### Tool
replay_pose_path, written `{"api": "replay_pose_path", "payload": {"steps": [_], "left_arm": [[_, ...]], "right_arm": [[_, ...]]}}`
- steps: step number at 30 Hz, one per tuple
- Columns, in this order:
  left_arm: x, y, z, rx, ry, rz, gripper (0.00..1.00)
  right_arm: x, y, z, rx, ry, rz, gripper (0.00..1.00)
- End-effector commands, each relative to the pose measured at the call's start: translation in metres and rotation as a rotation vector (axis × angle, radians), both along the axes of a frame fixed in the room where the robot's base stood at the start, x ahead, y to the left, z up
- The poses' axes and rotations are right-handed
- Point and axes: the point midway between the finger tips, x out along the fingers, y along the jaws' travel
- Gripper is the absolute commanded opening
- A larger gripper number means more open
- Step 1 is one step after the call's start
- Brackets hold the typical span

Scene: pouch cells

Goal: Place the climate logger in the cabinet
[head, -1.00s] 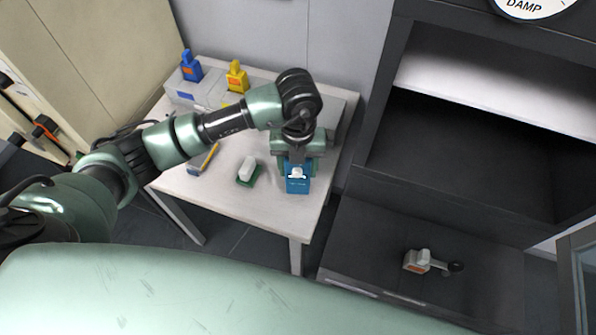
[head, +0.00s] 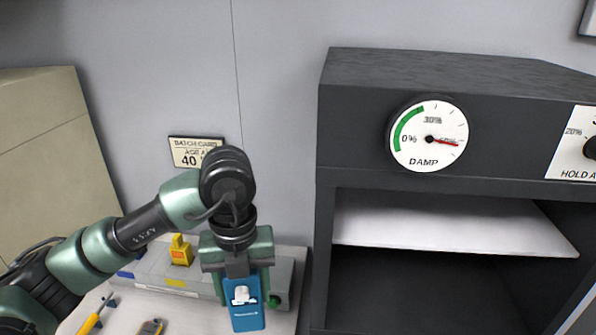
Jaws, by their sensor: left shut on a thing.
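My left gripper (head: 240,278) is shut on a flat blue device (head: 248,319) with a small white part on its face. I take this to be the climate logger, but no readable name shows on it. The device hangs upright below the gripper, over the pale table; whether it touches the table I cannot tell. The dark grey cabinet (head: 325,140) stands to the right. Its front is open, with a white shelf (head: 440,225) across it and a dark space below. My right gripper is not in view.
A damp dial (head: 429,135) is on the cabinet's top front, and a second panel (head: 575,145) is at its right. A grey box on the table bears a yellow item (head: 180,252). A yellow-handled tool (head: 90,322) lies at the lower left. The shelf top looks empty.

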Motion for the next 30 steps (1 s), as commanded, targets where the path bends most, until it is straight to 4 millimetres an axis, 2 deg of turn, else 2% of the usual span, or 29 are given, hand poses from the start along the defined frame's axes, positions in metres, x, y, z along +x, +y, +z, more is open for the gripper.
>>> {"api": "replay_pose_path", "payload": {"steps": [4, 8, 30], "left_arm": [[-0.002, 0.003, -0.003, 0.0, -0.002, -0.127, 0.07], [-0.006, 0.008, -0.008, 0.003, -0.005, -0.37, 0.07], [-0.044, 0.039, -0.04, 0.015, -0.001, -2.1, 0.07]], "right_arm": [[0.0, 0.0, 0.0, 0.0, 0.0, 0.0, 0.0], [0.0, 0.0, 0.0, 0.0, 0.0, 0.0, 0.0], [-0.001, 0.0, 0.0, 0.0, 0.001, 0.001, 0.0]]}}
